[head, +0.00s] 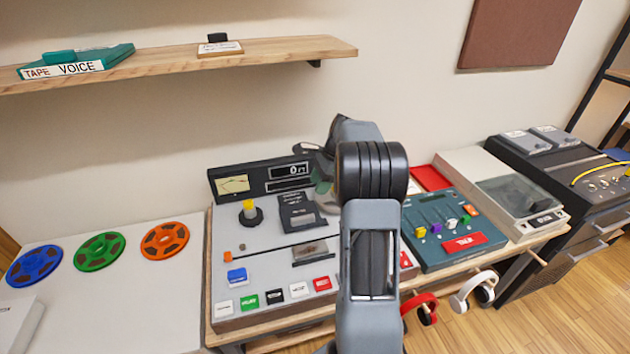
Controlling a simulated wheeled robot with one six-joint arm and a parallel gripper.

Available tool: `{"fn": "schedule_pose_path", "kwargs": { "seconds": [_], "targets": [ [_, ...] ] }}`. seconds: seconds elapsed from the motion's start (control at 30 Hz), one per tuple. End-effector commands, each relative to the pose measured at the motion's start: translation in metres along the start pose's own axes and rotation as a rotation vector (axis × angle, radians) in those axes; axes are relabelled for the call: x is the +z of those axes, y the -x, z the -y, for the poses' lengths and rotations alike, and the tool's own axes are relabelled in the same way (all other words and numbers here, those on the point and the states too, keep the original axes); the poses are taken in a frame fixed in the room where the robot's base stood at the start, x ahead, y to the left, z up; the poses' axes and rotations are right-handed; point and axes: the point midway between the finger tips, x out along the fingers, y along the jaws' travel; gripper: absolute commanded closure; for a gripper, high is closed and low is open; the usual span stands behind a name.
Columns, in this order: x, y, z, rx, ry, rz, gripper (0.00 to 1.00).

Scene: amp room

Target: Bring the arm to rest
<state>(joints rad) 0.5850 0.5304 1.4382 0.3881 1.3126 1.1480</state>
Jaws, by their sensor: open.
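My arm (370,260) rises from the bottom of the head view, in front of the tape machine (225,290). Its dark ribbed joint (372,170) stands at the middle of the picture. What shows of my gripper (322,170) is a small grey part left of that joint, near the machine's display panel. The gripper is open, and I see nothing held in it. Most of it is hidden behind the arm, and I cannot tell whether it touches the panel.
Blue (34,265), green (99,251) and orange (164,240) reels lie on the left surface. A mixer (440,228) and turntable (505,190) stand right. Red (421,305) and white (473,290) headphones hang at the front edge. A shelf (180,64) is above.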

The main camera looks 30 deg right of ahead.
Motion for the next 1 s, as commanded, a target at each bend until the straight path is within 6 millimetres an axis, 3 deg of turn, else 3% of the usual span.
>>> {"fn": "schedule_pose_path", "kwargs": {
  "seconds": [0.27,0.43,0.5,0.57,0.67,0.87,1.0],
  "targets": [
    [0.000,0.000,0.000,0.000,0.000,0.000,0.53],
    [-0.004,-0.002,0.002,-0.014,0.134,-0.019,0.53],
    [-0.011,-0.013,-0.004,0.004,0.227,-0.037,0.53],
    [-0.016,-0.024,-0.015,0.027,0.323,-0.058,0.53],
    [-0.008,-0.028,-0.041,0.059,0.536,-0.110,0.53],
    [0.038,-0.028,-0.099,0.121,0.997,-0.220,0.53],
    [0.076,-0.027,-0.150,0.159,1.333,-0.305,0.53]
  ]
}}
